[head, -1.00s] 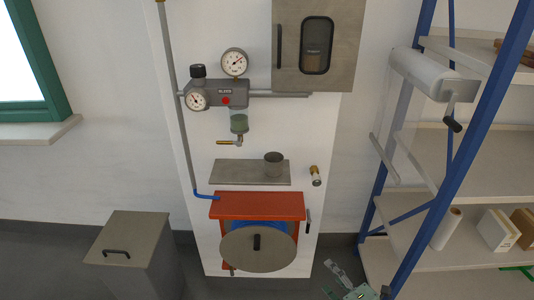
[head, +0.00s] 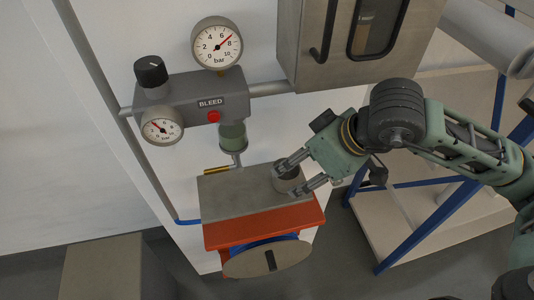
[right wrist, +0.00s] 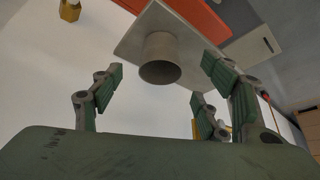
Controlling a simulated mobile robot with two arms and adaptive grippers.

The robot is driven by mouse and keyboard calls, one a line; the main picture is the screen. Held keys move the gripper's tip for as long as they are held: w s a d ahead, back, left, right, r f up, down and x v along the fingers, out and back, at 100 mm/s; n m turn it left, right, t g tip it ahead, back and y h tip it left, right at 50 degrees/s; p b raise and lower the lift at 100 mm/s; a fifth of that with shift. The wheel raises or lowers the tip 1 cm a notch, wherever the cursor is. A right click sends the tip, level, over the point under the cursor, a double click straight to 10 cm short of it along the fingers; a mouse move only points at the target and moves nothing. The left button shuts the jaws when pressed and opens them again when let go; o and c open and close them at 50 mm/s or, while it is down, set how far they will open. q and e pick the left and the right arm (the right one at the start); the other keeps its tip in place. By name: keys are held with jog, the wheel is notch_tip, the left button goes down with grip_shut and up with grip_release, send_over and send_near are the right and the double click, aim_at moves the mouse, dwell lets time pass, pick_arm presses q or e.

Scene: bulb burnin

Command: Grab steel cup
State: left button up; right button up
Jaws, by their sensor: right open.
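The steel cup (head: 285,180) is a small grey cylinder standing on the grey steel shelf plate (head: 232,196), near its right end. My right gripper (head: 290,179) reaches in from the right in the head view, its fingers open on either side of the cup. In the right wrist view the cup (right wrist: 160,60) shows with its round end toward the camera, between the spread green-padded fingers (right wrist: 160,80). I see a gap between the cup and the fingers there, and no clear contact. My left gripper is not in view.
Above the plate are the bleed manifold (head: 190,98), a gauge (head: 217,44) and a green filter bowl (head: 232,137). A steel cabinet (head: 300,45) hangs at upper right. The orange reel housing (head: 265,224) sits below. A blue-framed rack (head: 430,230) stands right.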

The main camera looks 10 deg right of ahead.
aim_at(286, 173)
jog(key=shift+p+x, duration=0.5)
jog(key=shift+x, duration=0.55)
jog(key=shift+w+a+f+p, duration=0.65)
jog(key=shift+w+f+p, duration=0.1)
jog(key=shift+f, duration=0.2)
jog(key=shift+x, duration=1.2)
jog(key=shift+d, duration=0.1)
jog(key=c, duration=0.7)
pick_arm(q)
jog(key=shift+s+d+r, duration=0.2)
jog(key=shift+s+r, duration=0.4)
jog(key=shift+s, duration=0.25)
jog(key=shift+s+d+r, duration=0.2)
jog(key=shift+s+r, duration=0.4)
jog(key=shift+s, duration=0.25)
pick_arm(e)
jog(key=c, duration=0.6)
